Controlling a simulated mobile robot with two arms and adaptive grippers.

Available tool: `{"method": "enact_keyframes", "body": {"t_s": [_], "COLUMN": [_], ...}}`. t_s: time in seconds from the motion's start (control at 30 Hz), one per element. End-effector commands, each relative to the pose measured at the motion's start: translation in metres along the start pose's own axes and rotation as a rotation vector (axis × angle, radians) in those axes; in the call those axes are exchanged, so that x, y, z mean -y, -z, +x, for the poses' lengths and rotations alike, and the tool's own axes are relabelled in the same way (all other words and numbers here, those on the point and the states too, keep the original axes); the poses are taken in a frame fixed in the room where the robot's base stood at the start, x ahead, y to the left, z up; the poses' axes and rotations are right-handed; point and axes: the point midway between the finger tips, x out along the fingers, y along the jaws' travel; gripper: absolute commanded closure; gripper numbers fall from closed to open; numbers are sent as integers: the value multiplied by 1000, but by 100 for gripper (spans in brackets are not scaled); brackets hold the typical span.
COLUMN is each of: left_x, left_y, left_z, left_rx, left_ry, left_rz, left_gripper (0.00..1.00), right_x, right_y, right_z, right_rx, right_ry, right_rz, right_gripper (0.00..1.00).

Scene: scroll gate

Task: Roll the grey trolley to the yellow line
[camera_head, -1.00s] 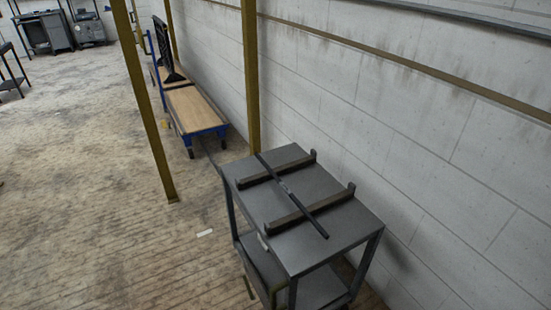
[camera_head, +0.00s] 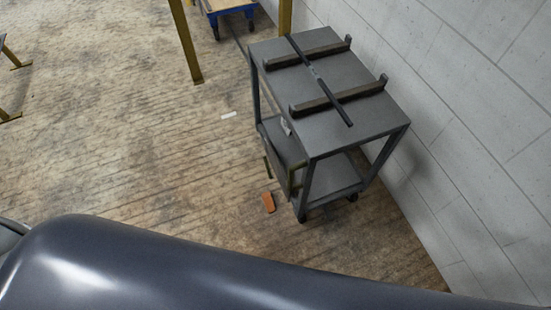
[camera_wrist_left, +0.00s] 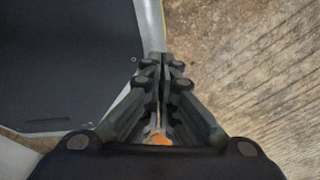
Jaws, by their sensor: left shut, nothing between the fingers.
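The grey trolley (camera_head: 358,124) stands upright on the floor beside the wall in the head view. It has a top shelf, a lower shelf (camera_head: 335,178) and casters. Two dark bars and a thin dark rod (camera_head: 320,82) lie on its top. My left gripper (camera_wrist_left: 164,62) shows in the left wrist view, shut and empty over the floor, with a dark panel to its left. The trolley cannot be made out for sure there. My right gripper is not in view. No yellow line shows in the head view.
An orange block (camera_head: 268,202) lies on the floor near the trolley's front leg, and a small white piece (camera_head: 229,115) lies farther off. A yellow post (camera_head: 186,45) and a blue-framed cart (camera_head: 225,8) stand behind. The wall (camera_head: 450,80) is close on the right. The floor at left is open.

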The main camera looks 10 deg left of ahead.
Motion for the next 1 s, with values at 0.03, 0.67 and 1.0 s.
{"method": "enact_keyframes", "body": {"t_s": [0.03, 0.67, 1.0], "left_x": [0, 13, 71], "left_y": [0, 19, 222], "left_z": [0, 7, -1], "left_rx": [0, -52, -610], "left_ry": [0, 16, 37], "left_rz": [0, 2, 62], "left_gripper": [100, 62, 62], "right_x": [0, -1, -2], "right_y": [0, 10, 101], "right_z": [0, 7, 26], "right_rx": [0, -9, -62], "right_ry": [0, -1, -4], "right_rz": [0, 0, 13], "right_gripper": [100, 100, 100]}}
